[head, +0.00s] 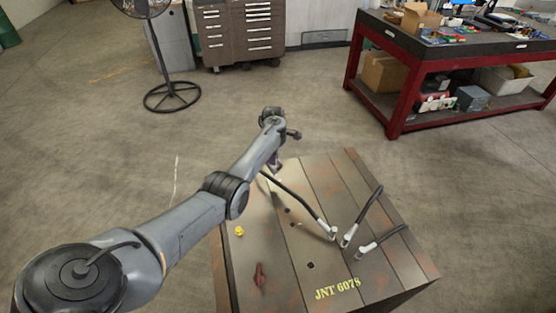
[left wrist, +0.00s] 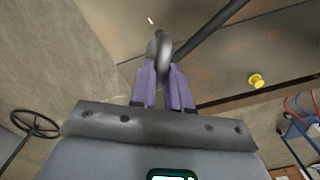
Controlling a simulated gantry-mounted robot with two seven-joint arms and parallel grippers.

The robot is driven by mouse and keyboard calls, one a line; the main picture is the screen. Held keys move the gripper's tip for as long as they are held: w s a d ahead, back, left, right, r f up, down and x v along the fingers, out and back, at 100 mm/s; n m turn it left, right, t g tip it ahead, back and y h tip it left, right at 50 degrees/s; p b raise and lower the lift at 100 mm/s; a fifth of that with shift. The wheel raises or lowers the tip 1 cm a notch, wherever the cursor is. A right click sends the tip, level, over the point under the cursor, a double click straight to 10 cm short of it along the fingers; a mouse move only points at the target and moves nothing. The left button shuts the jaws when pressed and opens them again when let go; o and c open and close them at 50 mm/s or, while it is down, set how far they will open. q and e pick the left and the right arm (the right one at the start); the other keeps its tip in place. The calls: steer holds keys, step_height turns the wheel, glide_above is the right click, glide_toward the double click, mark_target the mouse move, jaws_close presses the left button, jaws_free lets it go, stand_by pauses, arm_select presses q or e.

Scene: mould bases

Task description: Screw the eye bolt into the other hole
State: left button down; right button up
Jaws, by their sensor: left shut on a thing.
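The mould base (head: 372,265) is a brown, rust-streaked block marked "JNT 6078". Its top has dark holes, including one hole (head: 311,265) near the lettering. My left gripper (head: 275,163) is over the far left edge of the block in the head view. In the left wrist view its purple fingers (left wrist: 164,76) are shut on the grey eye bolt (left wrist: 162,45), whose ring shows at the fingertips. The bolt's shank is hidden, so I cannot tell whether it sits in a hole. My right gripper is not in view.
Black hoses with white fittings (head: 347,238) rise from the block's top. A yellow knob (head: 240,231) and a dark red piece (head: 259,275) are on its left part. A red workbench (head: 400,100) and a fan stand (head: 172,97) are farther back, with clear floor between.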

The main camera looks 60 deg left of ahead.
mark_target(274, 168)
arm_select(q)
steer(key=shift+f+b, duration=1.95)
steer(key=shift+b, duration=0.15)
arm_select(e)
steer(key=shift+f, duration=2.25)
arm_select(q)
steer(key=shift+w+f, duration=0.1)
steer(key=shift+f, duration=0.35)
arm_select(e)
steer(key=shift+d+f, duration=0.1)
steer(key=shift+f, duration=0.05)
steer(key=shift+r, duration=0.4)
arm_select(q)
steer(key=shift+f, duration=0.25)
steer(key=shift+f, duration=0.2)
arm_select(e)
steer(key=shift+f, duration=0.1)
arm_select(q)
steer(key=shift+f, duration=0.15)
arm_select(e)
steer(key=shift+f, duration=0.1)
arm_select(q)
steer(key=shift+f+b, duration=0.9)
steer(key=shift+f, duration=0.25)
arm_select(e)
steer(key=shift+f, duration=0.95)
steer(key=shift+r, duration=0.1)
